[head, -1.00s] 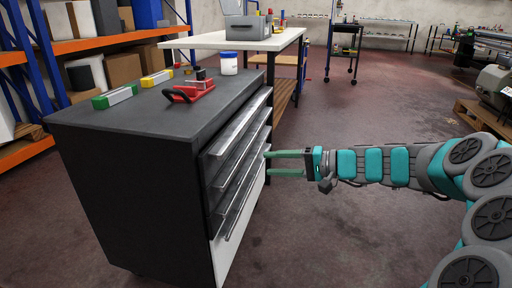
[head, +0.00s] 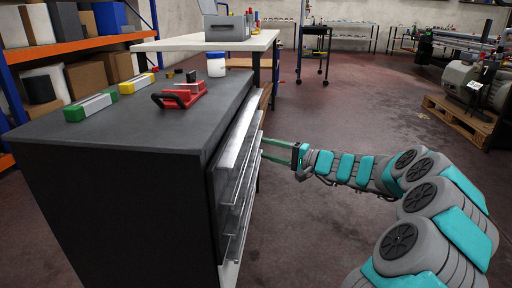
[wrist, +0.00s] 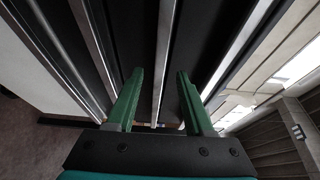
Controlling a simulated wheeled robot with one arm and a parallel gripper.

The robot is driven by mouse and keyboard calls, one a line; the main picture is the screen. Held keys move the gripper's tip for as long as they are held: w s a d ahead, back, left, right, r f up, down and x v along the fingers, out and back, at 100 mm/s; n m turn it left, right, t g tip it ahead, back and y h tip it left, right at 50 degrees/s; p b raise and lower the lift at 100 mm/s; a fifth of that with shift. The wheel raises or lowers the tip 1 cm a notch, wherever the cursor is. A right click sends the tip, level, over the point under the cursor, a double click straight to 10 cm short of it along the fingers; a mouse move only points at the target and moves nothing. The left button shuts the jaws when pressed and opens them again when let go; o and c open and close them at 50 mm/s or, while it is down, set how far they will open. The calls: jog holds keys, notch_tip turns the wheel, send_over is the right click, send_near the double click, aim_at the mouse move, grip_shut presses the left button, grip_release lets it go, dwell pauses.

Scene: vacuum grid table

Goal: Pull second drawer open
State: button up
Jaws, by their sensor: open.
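The dark cabinet (head: 110,190) stands at left in the head view, with several drawers with long metal handle strips on its right side. All drawers look shut. My gripper (head: 264,149) is at the drawer fronts, level with the upper handles. In the wrist view my gripper (wrist: 158,82) is open, and the second drawer's handle (wrist: 164,50) runs between its two green fingers. The top drawer's handle (wrist: 240,48) lies to the right of the fingers, and lower handles (wrist: 92,50) to the left. Whether a finger touches the handle cannot be told.
On the cabinet top are a red tool (head: 180,97), a green-ended block (head: 91,106), a yellow-ended block (head: 137,84) and a white jar (head: 216,64). A white-topped table (head: 215,43) stands behind. The floor right of the cabinet (head: 340,110) is open.

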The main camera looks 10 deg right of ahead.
jog(key=shift+x, duration=2)
jog(key=shift+c, duration=0.3)
grip_shut()
